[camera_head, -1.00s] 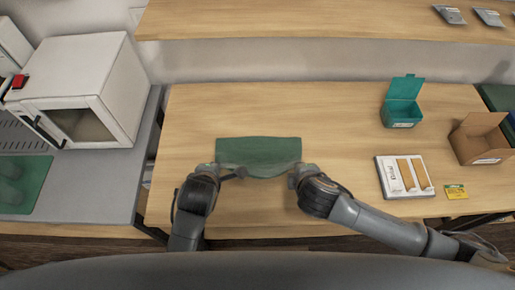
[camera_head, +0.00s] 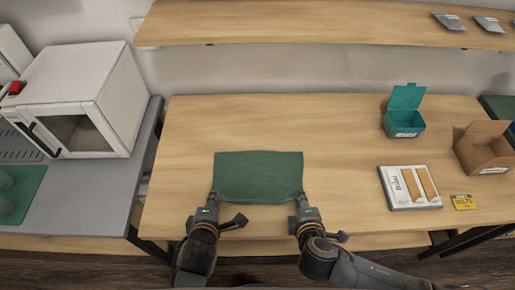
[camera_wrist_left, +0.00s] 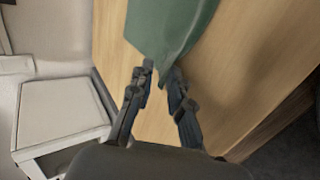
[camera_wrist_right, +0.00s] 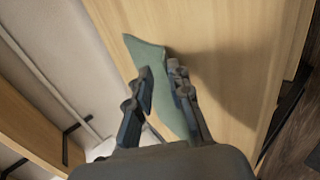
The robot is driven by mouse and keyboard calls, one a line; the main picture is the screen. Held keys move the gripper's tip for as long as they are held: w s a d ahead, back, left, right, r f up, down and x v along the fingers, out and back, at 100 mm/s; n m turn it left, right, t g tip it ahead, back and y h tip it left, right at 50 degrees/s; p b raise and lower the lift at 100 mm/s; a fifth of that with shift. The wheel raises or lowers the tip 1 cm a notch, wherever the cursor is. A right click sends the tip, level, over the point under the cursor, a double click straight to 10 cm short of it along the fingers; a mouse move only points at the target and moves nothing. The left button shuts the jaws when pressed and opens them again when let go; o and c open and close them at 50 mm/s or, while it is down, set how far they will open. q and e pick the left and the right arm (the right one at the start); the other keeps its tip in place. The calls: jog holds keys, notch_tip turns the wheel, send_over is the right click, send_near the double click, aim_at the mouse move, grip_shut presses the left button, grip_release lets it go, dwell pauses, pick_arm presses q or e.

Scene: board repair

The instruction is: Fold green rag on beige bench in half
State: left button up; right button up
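The green rag (camera_head: 258,177) lies spread on the beige bench (camera_head: 330,140), its near edge raised and sagging slightly in the middle. My left gripper (camera_head: 213,197) is at its near left corner; the left wrist view shows that corner of the rag (camera_wrist_left: 170,30) between the fingertips (camera_wrist_left: 162,70). My right gripper (camera_head: 300,198) is at the near right corner; in the right wrist view the rag (camera_wrist_right: 150,55) passes between the fingers (camera_wrist_right: 160,70). Both grippers appear shut on the rag. Shadows beside it in the wrist views show the held edge off the bench.
A teal open box (camera_head: 404,120), a cardboard box (camera_head: 484,150), a white tray (camera_head: 400,200) with tan pieces and a yellow card (camera_head: 463,202) stand on the right. A white oven-like box (camera_head: 75,95) is on the grey side table. Bench behind the rag is clear.

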pick_arm(q)
jog(key=o, duration=0.3)
pick_arm(e)
jog(key=shift+o, duration=1.4)
pick_arm(q)
jog(key=shift+r, duration=0.1)
pick_arm(e)
jog(key=shift+r, duration=0.1)
